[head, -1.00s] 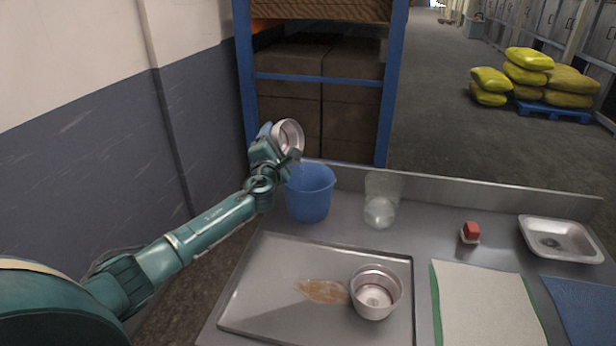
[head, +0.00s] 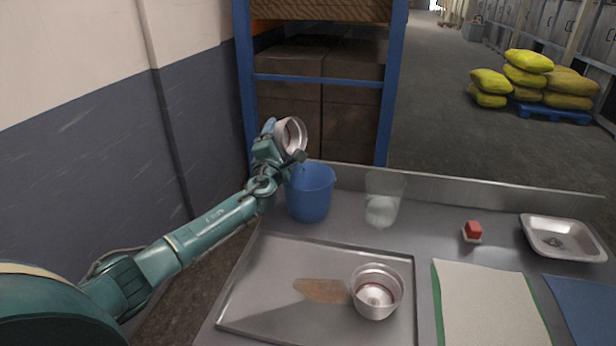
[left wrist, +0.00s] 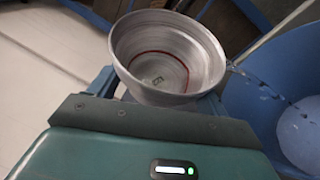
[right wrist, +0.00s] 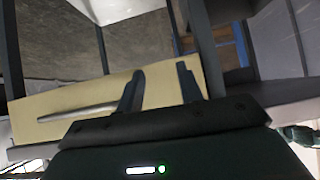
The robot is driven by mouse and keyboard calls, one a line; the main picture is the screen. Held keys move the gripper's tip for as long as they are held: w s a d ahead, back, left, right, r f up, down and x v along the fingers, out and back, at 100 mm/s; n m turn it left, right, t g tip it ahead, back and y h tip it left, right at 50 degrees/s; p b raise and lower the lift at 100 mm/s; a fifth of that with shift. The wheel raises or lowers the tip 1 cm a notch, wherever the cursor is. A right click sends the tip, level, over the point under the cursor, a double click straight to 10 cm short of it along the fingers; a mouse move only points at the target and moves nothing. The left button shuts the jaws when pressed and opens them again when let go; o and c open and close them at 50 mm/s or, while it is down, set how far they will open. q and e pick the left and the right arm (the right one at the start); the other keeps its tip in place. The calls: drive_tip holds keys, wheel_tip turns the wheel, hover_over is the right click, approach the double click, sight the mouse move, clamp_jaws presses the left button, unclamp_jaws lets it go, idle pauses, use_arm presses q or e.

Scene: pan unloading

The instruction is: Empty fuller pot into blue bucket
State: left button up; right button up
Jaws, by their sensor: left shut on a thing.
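My left gripper (head: 279,150) is shut on a metal pot (head: 291,135) and holds it tilted above the blue bucket (head: 310,194). In the left wrist view the pot (left wrist: 165,50) has a dark red line inside and looks almost empty. A thin broken stream of clear liquid runs from its rim toward the bucket (left wrist: 250,95), where a pale round surface shows. A second metal pot (head: 376,292) stands upright on the metal tray (head: 245,300), beside a brown puddle (head: 322,290). My right gripper (left wrist: 0,0) is outside the head view; its fingers (right wrist: 158,88) are apart and empty.
A clear container (head: 383,200) stands right of the bucket. A wall and blue-framed shelf stand behind the left arm.

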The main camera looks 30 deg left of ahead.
use_arm(q)
drive_tip(key=shift+d, duration=0.25)
use_arm(e)
drive_tip(key=shift+f, duration=0.15)
use_arm(q)
drive_tip(key=shift+d+r+m+b, duration=0.1)
drive_tip(key=shift+d+m+b, duration=0.25)
drive_tip(key=shift+m+b, duration=0.2)
drive_tip(key=shift+d+r+m+t, duration=0.2)
drive_tip(key=shift+r+m+t, duration=0.2)
drive_tip(key=shift+m, duration=0.05)
use_arm(e)
drive_tip(key=shift+w+a, duration=0.1)
drive_tip(key=shift+a, duration=0.1)
use_arm(q)
drive_tip(key=shift+a+r+m, duration=0.1)
drive_tip(key=shift+m, duration=0.4)
